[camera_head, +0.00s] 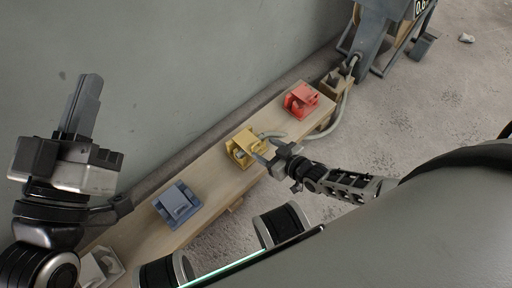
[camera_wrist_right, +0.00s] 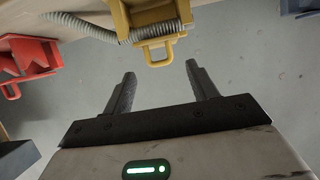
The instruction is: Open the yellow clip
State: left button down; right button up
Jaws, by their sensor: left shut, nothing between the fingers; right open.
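The yellow clip (camera_head: 244,148) sits on a wooden board (camera_head: 219,172) between a red clip and a blue clip. In the right wrist view the yellow clip (camera_wrist_right: 151,17) is at the top, with a loop-shaped tab (camera_wrist_right: 157,52) pointing toward my fingers. A grey ribbed conduit runs into it. My right gripper (camera_head: 262,152) is open and close beside the yellow clip; in the right wrist view its empty fingers (camera_wrist_right: 160,80) stand either side of the tab's line, apart from it. My left gripper (camera_head: 88,92) is shut and empty, raised at the left.
A red clip (camera_head: 301,100), a blue clip (camera_head: 177,203) and a white clip (camera_head: 99,268) also sit on the board. The conduit (camera_head: 346,103) runs to a reel stand (camera_head: 371,38) at the upper right. A grey wall (camera_head: 170,60) stands behind the board.

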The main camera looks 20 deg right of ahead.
aim_at(257, 144)
jog(key=b+x, duration=0.2)
jog(key=x, duration=0.2)
jog(key=shift+w+f, duration=0.15)
jog(key=shift+f, duration=0.1)
jog(key=shift+w+a, duration=0.2)
jog(key=shift+w, duration=0.25)
jog(key=c, duration=1.2)
pick_arm(q)
jog(key=r+m+h, duration=0.1)
jog(key=m+h, duration=0.1)
jog(key=s+r+m+h, duration=0.1)
jog(key=r+m+h, duration=0.2)
jog(key=r+m, duration=0.1)
jog(key=m, duration=0.1)
jog(key=shift+s+d+r+t+h, duration=0.1)
jog(key=shift+s+r+t+h, duration=0.15)
jog(key=shift+s+t+h, duration=0.15)
pick_arm(e)
grip_shut()
